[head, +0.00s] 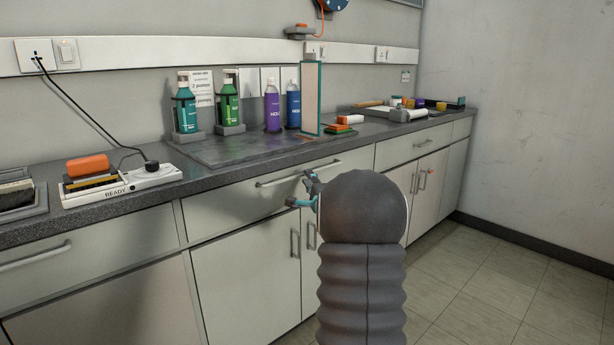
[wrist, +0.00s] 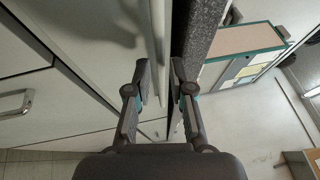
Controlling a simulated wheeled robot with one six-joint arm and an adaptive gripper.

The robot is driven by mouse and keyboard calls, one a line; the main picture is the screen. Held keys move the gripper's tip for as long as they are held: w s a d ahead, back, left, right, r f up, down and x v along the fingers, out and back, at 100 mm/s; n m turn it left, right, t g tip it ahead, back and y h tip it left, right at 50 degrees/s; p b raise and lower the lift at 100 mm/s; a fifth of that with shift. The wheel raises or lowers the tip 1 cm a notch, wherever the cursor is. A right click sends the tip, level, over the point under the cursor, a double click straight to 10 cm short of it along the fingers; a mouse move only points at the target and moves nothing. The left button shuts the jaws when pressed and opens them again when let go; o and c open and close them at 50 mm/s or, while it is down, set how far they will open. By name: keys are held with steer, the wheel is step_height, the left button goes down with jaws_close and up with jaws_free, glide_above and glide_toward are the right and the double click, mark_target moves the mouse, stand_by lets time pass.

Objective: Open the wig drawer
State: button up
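No drawer in view carries a readable wig label. The middle drawer (head: 235,205) under the counter is closed and has a long bar handle (head: 280,180). My gripper (head: 306,190) is in front of this drawer near the right half of the handle, and my dark wrist hides part of the front. In the wrist view my gripper (wrist: 161,80) is open, its two fingers apart. A pale bar (wrist: 158,40), apparently the handle, lies ahead between the fingertips; I cannot tell whether they touch it.
The dark countertop (head: 240,165) runs just above my gripper. It carries bottles (head: 272,106), an upright framed panel (head: 311,98) and a power strip (head: 125,184). Cupboard doors (head: 245,265) are below. Other closed drawers lie left (head: 80,250) and right (head: 415,148). The tiled floor (head: 480,290) is clear at right.

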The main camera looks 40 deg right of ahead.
steer(key=shift+x, duration=1.2)
jaws_close()
steer(key=shift+s, duration=0.1)
